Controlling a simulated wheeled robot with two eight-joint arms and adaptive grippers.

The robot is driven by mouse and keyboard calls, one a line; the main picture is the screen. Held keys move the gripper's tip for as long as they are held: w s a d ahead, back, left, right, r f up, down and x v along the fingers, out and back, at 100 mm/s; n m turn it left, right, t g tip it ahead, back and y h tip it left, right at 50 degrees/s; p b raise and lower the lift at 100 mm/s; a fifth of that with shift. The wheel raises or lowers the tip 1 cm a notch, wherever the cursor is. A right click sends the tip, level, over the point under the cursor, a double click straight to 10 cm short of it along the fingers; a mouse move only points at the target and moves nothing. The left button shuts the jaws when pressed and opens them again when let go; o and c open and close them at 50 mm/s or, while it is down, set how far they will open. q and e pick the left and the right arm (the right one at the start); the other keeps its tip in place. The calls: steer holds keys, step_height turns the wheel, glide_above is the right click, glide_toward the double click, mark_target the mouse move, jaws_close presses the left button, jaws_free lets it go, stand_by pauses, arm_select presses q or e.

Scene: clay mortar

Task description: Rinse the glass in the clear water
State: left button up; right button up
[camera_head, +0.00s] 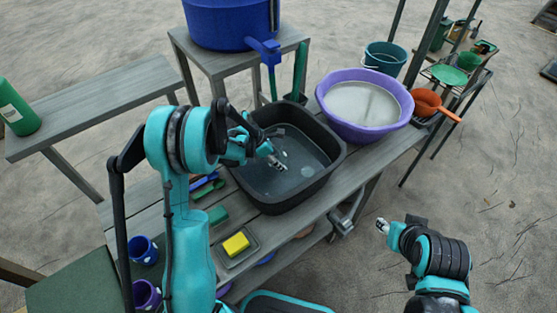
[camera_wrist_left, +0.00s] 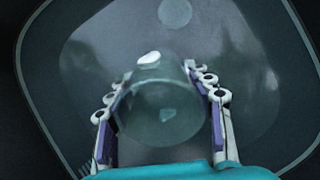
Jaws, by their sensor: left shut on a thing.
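The clear glass (camera_wrist_left: 160,105) sits between the two fingers of my left gripper (camera_wrist_left: 162,112) in the left wrist view, and the gripper is shut on it. In the head view my left gripper (camera_head: 275,160) reaches into the black basin (camera_head: 325,178), where clear water (camera_head: 300,175) lies over the dark bottom. The glass is hard to make out in the head view. I cannot tell how deep it is in the water. My right gripper (camera_head: 384,227) is off the table at the lower right, and its fingers are too small to read.
A purple basin (camera_head: 347,131) of whitish water stands right of the black basin. A blue barrel (camera_head: 225,22) with a tap stands behind. A rack with an orange pan (camera_head: 428,101) stands right.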

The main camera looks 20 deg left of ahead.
arm_select(q)
steer(key=shift+f, duration=0.2)
steer(key=shift+r, duration=0.15)
stand_by(0.3)
steer(key=shift+s+a, duration=0.15)
steer(key=shift+a, duration=0.45)
steer(key=shift+w+d+b, duration=0.2)
steer(key=shift+d, duration=0.4)
steer(key=shift+w+d+b, duration=0.15)
steer(key=shift+d, duration=0.45)
steer(key=shift+s+a, duration=0.2)
steer(key=shift+a, duration=0.4)
steer(key=shift+s+a, duration=0.15)
steer(key=shift+a, duration=0.45)
steer(key=shift+w+d, duration=0.2)
steer(key=shift+d, duration=0.45)
steer(key=shift+w+d, duration=0.15)
steer(key=shift+d, duration=0.45)
steer(key=shift+s+a+b, duration=0.2)
steer(key=shift+a, duration=0.4)
steer(key=shift+s+a+b, duration=0.15)
steer(key=shift+a, duration=0.45)
steer(key=shift+w+d, duration=0.15)
steer(key=shift+d, duration=0.45)
